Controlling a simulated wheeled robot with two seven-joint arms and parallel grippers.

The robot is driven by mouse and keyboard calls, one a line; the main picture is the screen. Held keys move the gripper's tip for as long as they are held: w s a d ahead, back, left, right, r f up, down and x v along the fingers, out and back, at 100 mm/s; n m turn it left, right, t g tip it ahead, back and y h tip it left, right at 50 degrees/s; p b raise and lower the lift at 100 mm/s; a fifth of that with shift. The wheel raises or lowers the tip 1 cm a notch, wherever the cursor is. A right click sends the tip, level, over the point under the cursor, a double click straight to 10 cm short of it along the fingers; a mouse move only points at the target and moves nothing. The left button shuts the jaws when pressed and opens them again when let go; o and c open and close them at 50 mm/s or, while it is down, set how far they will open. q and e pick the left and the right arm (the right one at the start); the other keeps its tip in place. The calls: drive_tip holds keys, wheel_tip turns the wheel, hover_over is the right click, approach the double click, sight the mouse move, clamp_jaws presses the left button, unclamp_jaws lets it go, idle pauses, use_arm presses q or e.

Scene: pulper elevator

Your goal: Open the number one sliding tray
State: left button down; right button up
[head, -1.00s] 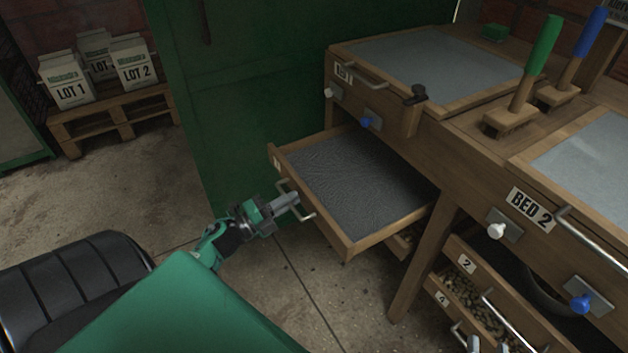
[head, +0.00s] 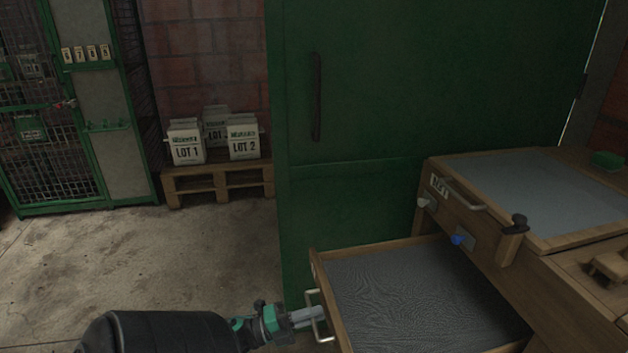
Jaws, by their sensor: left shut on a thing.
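The sliding tray (head: 415,295) is a wooden drawer with a dark grey, grained inside. It sticks out from under the left-hand bed of the wooden bench and looks empty. Its metal handle (head: 312,297) is on the front face, at the tray's left. My left gripper (head: 316,315) comes in from the lower left and is shut on this handle. The number on the tray front is not readable from this angle. The tray's near end is cut off by the lower edge of the picture. My right gripper is out of view.
A tall green cabinet (head: 375,110) stands just behind the tray. Lot bags (head: 244,140) stand on a pallet (head: 220,179) at the back left. The concrete floor (head: 120,265) at left is clear.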

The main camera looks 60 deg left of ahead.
use_arm(q)
drive_tip(key=c, duration=1.6)
unclamp_jaws()
drive_tip(key=v, duration=1.3)
drive_tip(key=shift+s+a+f, duration=0.1)
drive_tip(key=shift+s+a, duration=0.1)
drive_tip(key=shift+s, duration=0.15)
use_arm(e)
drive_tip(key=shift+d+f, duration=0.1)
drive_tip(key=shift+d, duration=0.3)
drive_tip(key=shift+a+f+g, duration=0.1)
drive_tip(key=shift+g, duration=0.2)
